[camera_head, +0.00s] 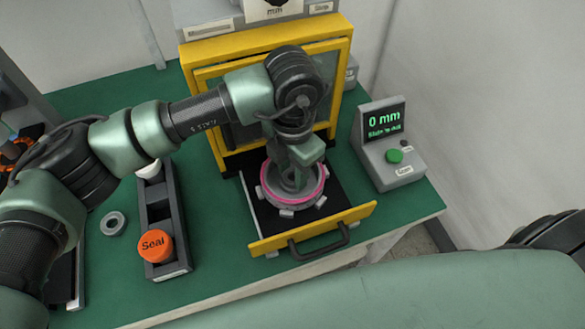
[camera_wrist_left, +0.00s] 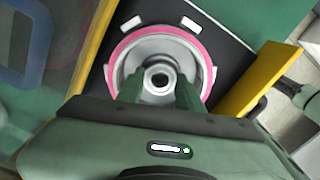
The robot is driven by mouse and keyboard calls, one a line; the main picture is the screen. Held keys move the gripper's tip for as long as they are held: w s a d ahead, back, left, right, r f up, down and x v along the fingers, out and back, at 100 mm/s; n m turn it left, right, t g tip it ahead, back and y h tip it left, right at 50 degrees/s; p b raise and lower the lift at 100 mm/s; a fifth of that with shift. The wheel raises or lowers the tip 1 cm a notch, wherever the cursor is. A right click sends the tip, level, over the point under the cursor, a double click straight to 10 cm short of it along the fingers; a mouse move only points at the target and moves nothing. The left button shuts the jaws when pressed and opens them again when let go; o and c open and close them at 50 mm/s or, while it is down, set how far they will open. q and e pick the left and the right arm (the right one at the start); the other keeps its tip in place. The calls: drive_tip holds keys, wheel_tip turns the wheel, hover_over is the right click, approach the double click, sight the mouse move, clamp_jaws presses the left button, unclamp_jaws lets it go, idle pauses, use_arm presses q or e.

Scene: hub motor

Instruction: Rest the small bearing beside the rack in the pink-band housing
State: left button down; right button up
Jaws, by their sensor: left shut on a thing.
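My left gripper (camera_head: 297,180) points down into the pink-band housing (camera_head: 268,189), which sits on the black drawer tray (camera_head: 256,212). In the left wrist view the gripper (camera_wrist_left: 160,92) is shut on a small light ring with a dark centre, seemingly the small bearing (camera_wrist_left: 158,78). The ring is inside the housing's outline, whose pink band (camera_wrist_left: 135,42) surrounds it. I cannot tell whether it touches the housing floor. The dark rack (camera_head: 166,205) stands left of the drawer. My right gripper is not in view.
A grey ring (camera_head: 112,223) lies on the green table left of the rack. An orange Seal cap (camera_head: 155,246) is on the rack's near end. The yellow press frame (camera_head: 196,58) stands behind the open drawer. A grey console (camera_head: 391,150) reading 0 mm stands right.

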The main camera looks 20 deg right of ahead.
use_arm(q)
drive_tip(key=c, duration=0.9)
unclamp_jaws()
drive_tip(key=shift+s+f, duration=0.1)
drive_tip(key=shift+f, duration=0.05)
drive_tip(key=shift+o, duration=0.2)
wheel_tip(320, 180, up, 8)
drive_tip(key=b, duration=0.1)
